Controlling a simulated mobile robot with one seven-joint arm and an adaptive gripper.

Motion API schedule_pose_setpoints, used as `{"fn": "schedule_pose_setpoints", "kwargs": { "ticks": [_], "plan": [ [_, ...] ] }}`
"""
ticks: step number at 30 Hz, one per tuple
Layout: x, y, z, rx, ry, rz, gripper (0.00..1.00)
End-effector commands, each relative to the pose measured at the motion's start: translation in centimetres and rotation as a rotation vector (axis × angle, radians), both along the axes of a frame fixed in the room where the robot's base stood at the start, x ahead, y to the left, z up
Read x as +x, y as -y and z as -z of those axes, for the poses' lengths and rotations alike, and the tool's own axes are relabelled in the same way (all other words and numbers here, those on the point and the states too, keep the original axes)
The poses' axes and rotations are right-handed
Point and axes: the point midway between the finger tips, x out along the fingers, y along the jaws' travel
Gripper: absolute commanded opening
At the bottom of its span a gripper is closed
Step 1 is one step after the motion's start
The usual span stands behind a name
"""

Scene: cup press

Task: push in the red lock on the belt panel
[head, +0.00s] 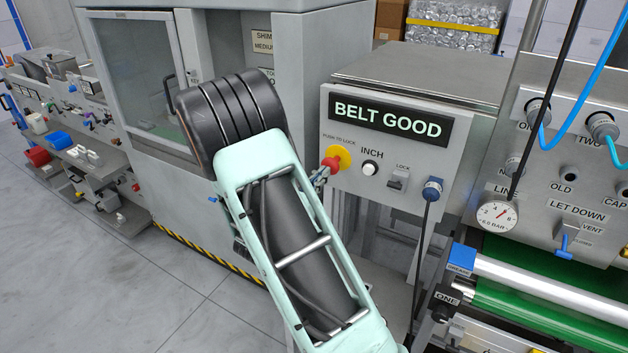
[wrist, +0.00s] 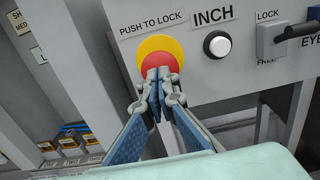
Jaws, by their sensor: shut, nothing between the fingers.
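The red lock (wrist: 161,65) is a round red button on a yellow backing, on the grey belt panel (head: 385,177) under a "PUSH TO LOCK" label. It also shows in the head view (head: 332,163), partly covered by my gripper. My gripper (wrist: 158,76) is shut and empty. Its fingertips overlap the lower middle of the red button in the wrist view. In the head view my gripper (head: 322,172) is right at the button's front. I cannot tell whether the tips touch it or how far the button is in.
A white INCH button (head: 370,168) and a LOCK lever (head: 397,180) sit right of the red lock. A blue plug with a black cable (head: 432,189) is farther right. The display (head: 388,119) reads "BELT GOOD". A grey machine cabinet (head: 150,90) stands at left.

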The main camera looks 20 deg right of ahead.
Motion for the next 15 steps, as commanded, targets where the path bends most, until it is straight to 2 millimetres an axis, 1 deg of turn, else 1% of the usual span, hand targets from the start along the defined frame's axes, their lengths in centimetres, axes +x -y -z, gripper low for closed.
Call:
{"fn": "schedule_pose_setpoints", "kwargs": {
  "ticks": [3,12,15],
  "plan": [
    [0.28,0.42,0.02,0.001,-0.001,0.001,0.0],
    [0.31,0.45,0.06,0.001,-0.001,0.001,0.0],
    [0.6,0.85,0.18,0.001,0.001,0.002,0.0]
  ]
}}
